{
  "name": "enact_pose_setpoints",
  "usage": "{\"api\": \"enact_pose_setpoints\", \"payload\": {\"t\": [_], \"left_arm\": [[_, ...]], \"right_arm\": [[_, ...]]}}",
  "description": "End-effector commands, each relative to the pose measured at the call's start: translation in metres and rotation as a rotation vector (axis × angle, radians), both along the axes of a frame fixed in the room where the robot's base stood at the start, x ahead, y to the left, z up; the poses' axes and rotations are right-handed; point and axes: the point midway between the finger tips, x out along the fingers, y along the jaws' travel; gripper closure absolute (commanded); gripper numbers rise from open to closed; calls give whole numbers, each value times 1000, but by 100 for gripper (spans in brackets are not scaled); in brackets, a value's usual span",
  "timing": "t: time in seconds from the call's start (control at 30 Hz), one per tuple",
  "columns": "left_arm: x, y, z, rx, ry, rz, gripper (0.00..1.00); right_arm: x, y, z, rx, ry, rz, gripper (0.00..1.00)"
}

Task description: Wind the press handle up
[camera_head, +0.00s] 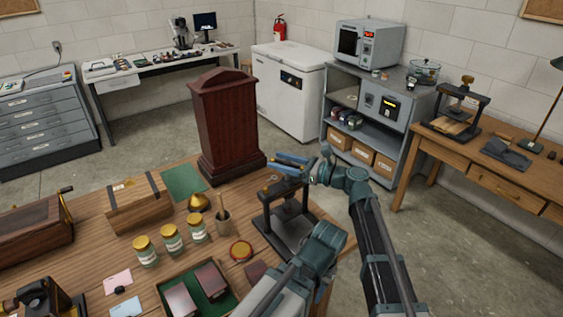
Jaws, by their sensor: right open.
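A dark iron press (293,232) stands on the wooden table near its right edge, with a flat base, upright posts and a crossbar. A small brass-coloured part shows at its top; I cannot make out the handle's position clearly. My right gripper (277,162) is above the press, with its two blue fingers apart and pointing left. It appears empty, and I cannot tell whether it touches the press. My right arm's links cover part of the table's right side. My left gripper is not in view.
A tall dark wooden case (225,125) stands close behind and left of the press. A mortar with pestle (223,222), lidded jars (171,240) and a green tray (165,290) lie left. Another press (482,106) stands on the right-hand desk. Floor between is clear.

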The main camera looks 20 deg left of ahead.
Motion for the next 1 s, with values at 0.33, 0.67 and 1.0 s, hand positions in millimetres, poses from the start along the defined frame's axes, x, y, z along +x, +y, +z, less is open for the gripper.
{"api": "enact_pose_setpoints", "payload": {"t": [0.33,0.67,1.0], "left_arm": [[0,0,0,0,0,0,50],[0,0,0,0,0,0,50],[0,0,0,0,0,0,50]], "right_arm": [[0,0,0,0,0,0,79],[0,0,0,0,0,1,100],[1,0,0,0,0,110,100]]}}
